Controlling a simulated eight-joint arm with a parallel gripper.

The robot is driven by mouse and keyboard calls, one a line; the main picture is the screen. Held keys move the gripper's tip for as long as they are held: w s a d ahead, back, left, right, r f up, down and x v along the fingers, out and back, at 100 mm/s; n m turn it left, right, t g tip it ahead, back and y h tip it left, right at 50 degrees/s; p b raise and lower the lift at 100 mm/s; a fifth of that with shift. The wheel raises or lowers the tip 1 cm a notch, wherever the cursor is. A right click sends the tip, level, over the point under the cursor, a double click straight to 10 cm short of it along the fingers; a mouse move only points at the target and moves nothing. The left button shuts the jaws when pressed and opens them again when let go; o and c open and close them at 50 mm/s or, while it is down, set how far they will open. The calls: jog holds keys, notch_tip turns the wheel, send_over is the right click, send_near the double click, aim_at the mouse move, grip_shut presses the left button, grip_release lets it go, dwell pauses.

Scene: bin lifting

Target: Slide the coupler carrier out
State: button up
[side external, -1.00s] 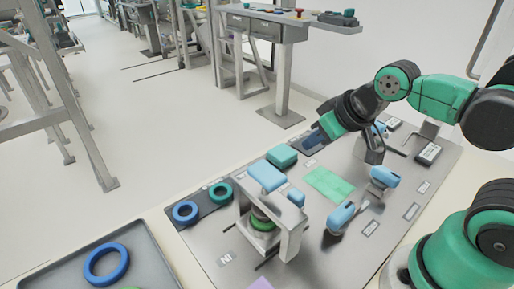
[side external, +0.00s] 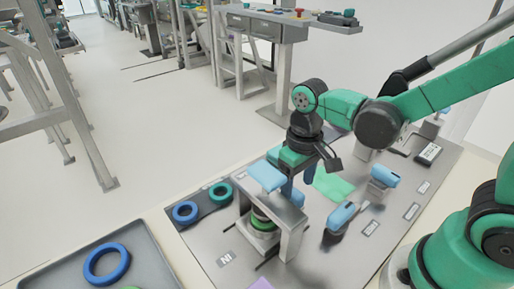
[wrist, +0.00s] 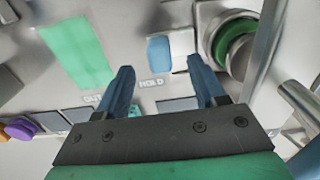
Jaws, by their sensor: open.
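A metal gantry (side external: 291,232) stands over a round part with a green ring (side external: 262,222), probably on the coupler carrier; the carrier itself is hard to tell apart. The green ring also shows at upper right in the wrist view (wrist: 232,38). My gripper (side external: 310,172) is open and empty, pointing down behind the gantry. In the wrist view the block appears between and beyond the fingertips (wrist: 160,66), with no contact visible.
Two blue-handled fixtures (side external: 341,216) (side external: 383,176) stand to the right. A flat green pad (side external: 333,185) lies behind. Blue and teal rings (side external: 185,211) (side external: 220,192) rest at left, by a grey tray (side external: 62,270).

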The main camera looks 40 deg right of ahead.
aim_at(297, 193)
jog(key=shift+f, duration=1.75)
grip_shut()
